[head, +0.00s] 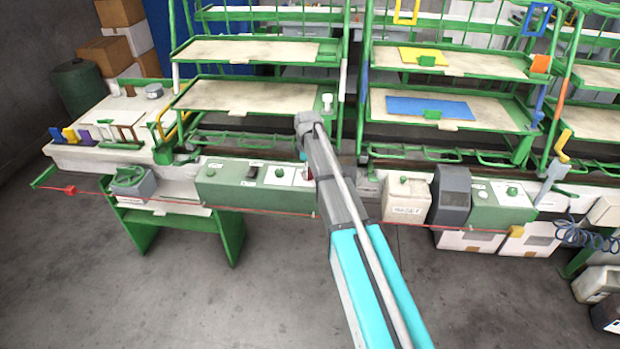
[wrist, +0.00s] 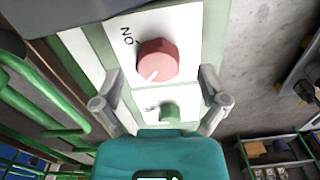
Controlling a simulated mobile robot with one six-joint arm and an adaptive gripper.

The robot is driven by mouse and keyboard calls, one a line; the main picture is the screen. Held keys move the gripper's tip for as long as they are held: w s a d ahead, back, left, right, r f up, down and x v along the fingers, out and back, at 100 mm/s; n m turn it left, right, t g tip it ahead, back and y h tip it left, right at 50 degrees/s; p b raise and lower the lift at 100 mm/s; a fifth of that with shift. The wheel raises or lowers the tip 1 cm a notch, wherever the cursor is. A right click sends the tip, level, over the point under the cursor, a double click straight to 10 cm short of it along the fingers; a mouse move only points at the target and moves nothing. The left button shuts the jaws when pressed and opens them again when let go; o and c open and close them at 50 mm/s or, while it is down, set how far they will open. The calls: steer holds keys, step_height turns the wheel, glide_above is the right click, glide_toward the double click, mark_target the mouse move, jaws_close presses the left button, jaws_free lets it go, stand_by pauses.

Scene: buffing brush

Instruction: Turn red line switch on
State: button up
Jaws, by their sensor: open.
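The red line switch (wrist: 158,60) is a round red knob on a white plate in the wrist view. The label "ON" (wrist: 127,37) is at its upper left. A white mark on the knob points to the lower left, away from "ON". My gripper (wrist: 160,86) is open, with one finger on each side of the panel strip. The red knob is between and slightly beyond the fingertips, and I see no contact. In the head view, my arm covers most of the gripper and the switch.
A smaller green knob (wrist: 170,111) sits between my fingers, nearer the palm. The green control box (head: 232,188) runs left of my arm. A red line (head: 250,211) stretches along the front of the bench. Green racks (head: 250,82) stand behind. The floor in front is clear.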

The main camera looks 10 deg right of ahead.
steer(key=shift+f+b, duration=0.6)
steer(key=shift+f, duration=0.3)
steer(key=c, duration=1.1)
steer(key=shift+d, duration=0.25)
steer(key=shift+c, duration=0.2)
steer(key=shift+a, duration=0.2)
